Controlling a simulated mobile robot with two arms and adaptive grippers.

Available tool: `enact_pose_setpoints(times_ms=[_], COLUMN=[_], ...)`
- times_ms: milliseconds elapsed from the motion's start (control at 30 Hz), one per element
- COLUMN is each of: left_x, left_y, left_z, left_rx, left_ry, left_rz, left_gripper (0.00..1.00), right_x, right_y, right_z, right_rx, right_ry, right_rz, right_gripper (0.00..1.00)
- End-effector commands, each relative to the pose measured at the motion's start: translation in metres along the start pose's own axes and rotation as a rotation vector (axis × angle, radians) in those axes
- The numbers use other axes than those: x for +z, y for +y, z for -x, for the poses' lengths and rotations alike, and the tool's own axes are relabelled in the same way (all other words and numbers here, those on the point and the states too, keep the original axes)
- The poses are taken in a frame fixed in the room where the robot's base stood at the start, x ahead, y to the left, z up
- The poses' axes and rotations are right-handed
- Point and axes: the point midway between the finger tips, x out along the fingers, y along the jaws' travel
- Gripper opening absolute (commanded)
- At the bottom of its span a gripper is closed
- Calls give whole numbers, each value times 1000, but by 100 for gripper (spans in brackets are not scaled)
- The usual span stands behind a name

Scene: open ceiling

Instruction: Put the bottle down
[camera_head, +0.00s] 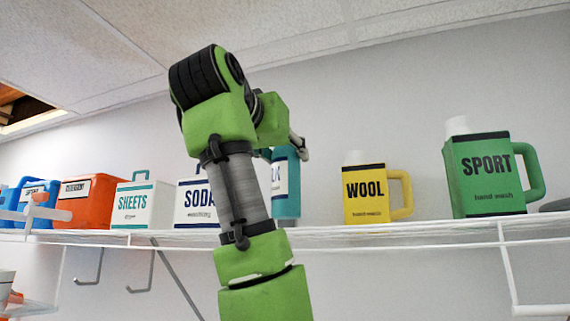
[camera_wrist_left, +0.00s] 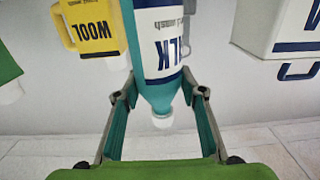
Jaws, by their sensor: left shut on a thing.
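The bottle is teal with a white label and dark blue letters (camera_head: 287,190), and its lower end is level with the wire shelf (camera_head: 380,232). I cannot tell whether it touches the shelf. My left gripper (camera_head: 284,150) is around its upper part, mostly hidden behind my green arm. In the left wrist view, which is upside down, the bottle (camera_wrist_left: 158,45) passes between the two fingers of my left gripper (camera_wrist_left: 161,95), its white cap pointing towards the palm. The gripper is shut on it. My right gripper is not in view.
Right of the bottle stand a yellow WOOL jug (camera_head: 366,194) and a green SPORT jug (camera_head: 487,176). Left of it are a white SODA box (camera_head: 193,203), a SHEETS box (camera_head: 140,206), an orange container (camera_head: 88,203) and blue items. A shelf gap lies between bottle and WOOL jug.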

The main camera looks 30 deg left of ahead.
Motion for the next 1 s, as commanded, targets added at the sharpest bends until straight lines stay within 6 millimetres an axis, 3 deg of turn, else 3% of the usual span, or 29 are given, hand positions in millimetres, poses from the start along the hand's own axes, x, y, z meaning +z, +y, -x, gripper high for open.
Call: enact_pose_setpoints(times_ms=[200, 600, 633, 700, 1000], left_x=[18, 24, 25, 24, 23], left_y=[1, 1, 1, 1, 1], left_z=[0, 1, 0, 0, 0], left_rx=[1, 1, 1, 1, 1], left_ry=[2, 1, -1, -1, -1], left_rz=[0, 0, 0, 0, 0], left_gripper=[10, 10, 40, 54, 54], right_x=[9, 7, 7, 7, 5], right_y=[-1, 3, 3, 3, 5], right_z=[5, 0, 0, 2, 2], right_rx=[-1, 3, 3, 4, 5], right_ry=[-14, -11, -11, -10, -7], right_rz=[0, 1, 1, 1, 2], right_gripper=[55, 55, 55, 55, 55])
